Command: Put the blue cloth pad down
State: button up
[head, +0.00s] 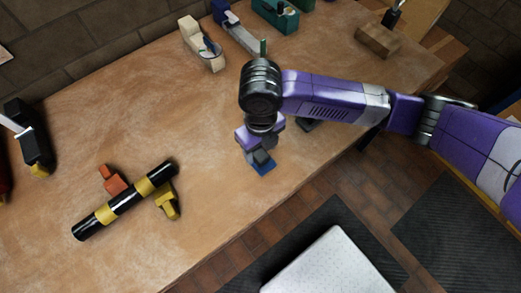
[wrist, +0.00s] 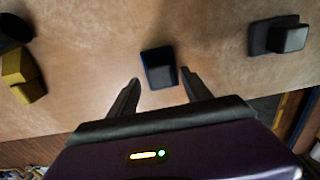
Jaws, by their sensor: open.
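The blue cloth pad (head: 263,167) lies on the wooden bench near its front edge, just under my gripper (head: 259,155) in the head view. In the wrist view the pad (wrist: 160,72) shows as a small dark blue square with a dark block shape on it, slightly beyond my fingertips. My gripper (wrist: 161,84) is open, its two fingers apart on either side of the pad's near end. I cannot tell from these views whether the fingers touch the bench.
A black and yellow mast (head: 125,200) lies at the left with orange and yellow blocks beside it. A dark block (wrist: 278,38) sits right of my gripper. Tape dispenser (head: 201,44) and tools stand at the back. The bench middle is clear.

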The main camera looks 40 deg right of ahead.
aim_at(260, 154)
notch_tip(260, 154, up, 10)
jog(key=w+a+r+m+t+y, duration=0.2)
jog(key=a+y, duration=0.1)
jog(key=a, duration=0.6)
jog(key=w+a+r+m+t+y, duration=0.1)
jog(key=w+a+r+m+y, duration=0.15)
jog(key=a, duration=0.65)
jog(key=w+a+r+m+t+y, duration=0.3)
jog(key=a+r+m+t+y, duration=0.35)
jog(key=a+r+m, duration=0.3)
jog(key=s+d+f+m+t+h, duration=0.3)
jog(key=s+d+f+m+h, duration=0.3)
jog(key=m, duration=0.4)
jog(key=s+d+f+m+t+h, duration=0.3)
jog(key=s+d+f+m, duration=0.25)
jog(key=d+m, duration=0.4)
jog(key=s+d+m+h, duration=0.1)
jog(key=s+d, duration=0.5)
jog(key=s, duration=0.3)
jog(key=s+d+m+h, duration=0.1)
jog(key=s+d+h, duration=0.1)
jog(key=s+d, duration=0.4)
jog(key=s, duration=0.3)
jog(key=shift+f+g, duration=0.35)
